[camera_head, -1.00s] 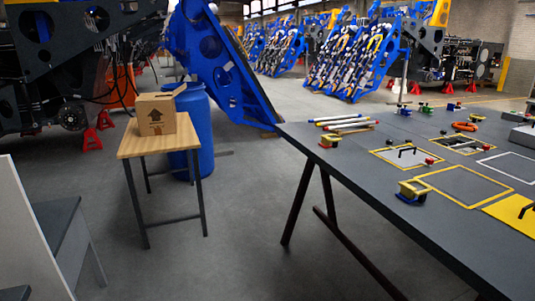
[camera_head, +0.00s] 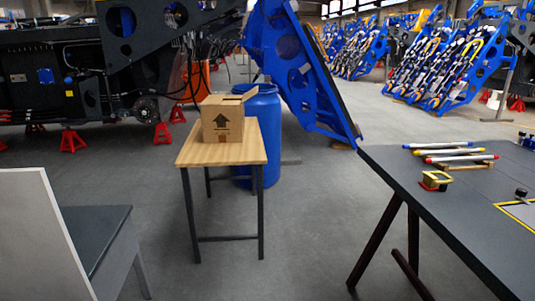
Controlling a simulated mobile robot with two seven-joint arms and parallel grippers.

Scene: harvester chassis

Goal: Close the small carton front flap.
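A small cardboard carton (camera_head: 223,121) stands upright on a small wooden-topped table (camera_head: 203,154), left of the picture's middle. A dark arrow is printed on its near face. A flap sticks up and out at its top right, toward the back. I cannot tell clearly how the front flap lies at this distance. Neither of my grippers shows in the head view. The carton is well ahead of me, with floor between.
A blue barrel (camera_head: 266,130) stands right behind the small table. A dark workbench (camera_head: 440,205) with markers (camera_head: 448,152) and a tape dispenser (camera_head: 435,180) is on the right. A grey bench with a white panel (camera_head: 40,235) is at left. Floor (camera_head: 290,235) between them is clear.

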